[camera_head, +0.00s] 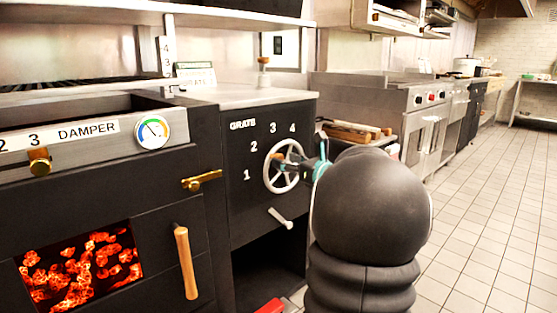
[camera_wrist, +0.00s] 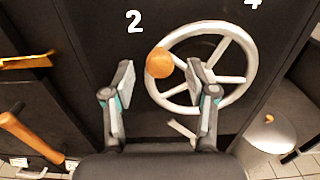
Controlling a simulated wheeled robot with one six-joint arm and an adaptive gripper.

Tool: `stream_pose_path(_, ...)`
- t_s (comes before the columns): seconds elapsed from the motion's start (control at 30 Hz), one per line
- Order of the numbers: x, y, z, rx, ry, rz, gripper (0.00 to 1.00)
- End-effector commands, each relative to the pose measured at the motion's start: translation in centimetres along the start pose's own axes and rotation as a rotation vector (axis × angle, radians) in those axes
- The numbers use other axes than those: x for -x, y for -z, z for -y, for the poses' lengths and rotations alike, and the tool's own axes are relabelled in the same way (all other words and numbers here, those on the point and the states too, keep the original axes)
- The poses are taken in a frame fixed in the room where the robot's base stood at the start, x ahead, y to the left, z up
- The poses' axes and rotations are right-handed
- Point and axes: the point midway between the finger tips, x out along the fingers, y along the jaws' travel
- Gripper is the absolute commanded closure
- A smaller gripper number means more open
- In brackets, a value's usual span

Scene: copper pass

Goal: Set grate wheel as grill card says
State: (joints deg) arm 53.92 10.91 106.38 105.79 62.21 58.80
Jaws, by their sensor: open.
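The grate wheel (camera_head: 267,180) is a pale metal handwheel with spokes on a black panel marked GRATE, numbered 1 to 4. In the wrist view, the wheel (camera_wrist: 250,62) has a round wooden knob (camera_wrist: 159,63) on its upper left rim, below and right of the 2. My gripper (camera_wrist: 166,88) is open. Its fingers are on either side of the knob in the picture, with no contact visible. In the head view, my gripper (camera_head: 309,170) is at the wheel's right side, partly hidden by my arm. A small card (camera_head: 196,77) stands on the counter; its writing is too small to read.
A small lever (camera_head: 281,218) sits below the wheel. To the left are a brass latch (camera_head: 202,180), a wooden door handle (camera_head: 186,262), a damper knob (camera_head: 39,161), a gauge (camera_head: 152,132) and glowing coals (camera_head: 80,272). The tiled floor (camera_head: 480,250) at right is clear.

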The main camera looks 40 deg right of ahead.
Motion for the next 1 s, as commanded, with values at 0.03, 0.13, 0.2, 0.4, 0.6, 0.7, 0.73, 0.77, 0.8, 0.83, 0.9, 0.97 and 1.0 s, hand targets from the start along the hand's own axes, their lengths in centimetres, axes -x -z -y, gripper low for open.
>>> stream_pose_path(0.03, -0.9, 0.1, -0.1, 0.000, -0.004, 0.000, 0.43)
stream_pose_path(0.13, -2.1, 0.0, -0.1, 0.000, -0.002, 0.000, 0.43)
stream_pose_path(0.2, -2.8, 0.1, -0.1, -0.001, -0.002, 0.000, 0.43)
stream_pose_path(0.4, -3.6, 0.0, 0.0, 0.001, 0.000, 0.000, 0.43)
stream_pose_path(0.6, -3.6, 0.0, 0.0, 0.000, 0.000, 0.000, 0.43)
stream_pose_path(0.7, -3.6, 0.0, -0.1, 0.000, 0.000, 0.000, 0.58)
stream_pose_path(0.73, -3.6, 0.0, -0.1, 0.000, 0.000, 0.000, 0.65)
stream_pose_path(0.77, -3.6, 0.0, -0.1, 0.000, 0.000, 0.000, 0.73)
stream_pose_path(0.8, -3.6, 0.0, -0.1, 0.000, 0.000, 0.000, 0.83)
stream_pose_path(0.83, -3.6, 0.0, -0.1, 0.000, 0.000, 0.000, 0.90)
stream_pose_path(0.9, -3.6, 0.0, -0.1, 0.000, 0.000, 0.000, 1.00)
stream_pose_path(0.97, -3.6, 0.0, -0.1, 0.000, 0.000, 0.000, 1.00)
stream_pose_path(1.0, -3.6, 0.0, -0.1, 0.000, 0.000, 0.000, 1.00)
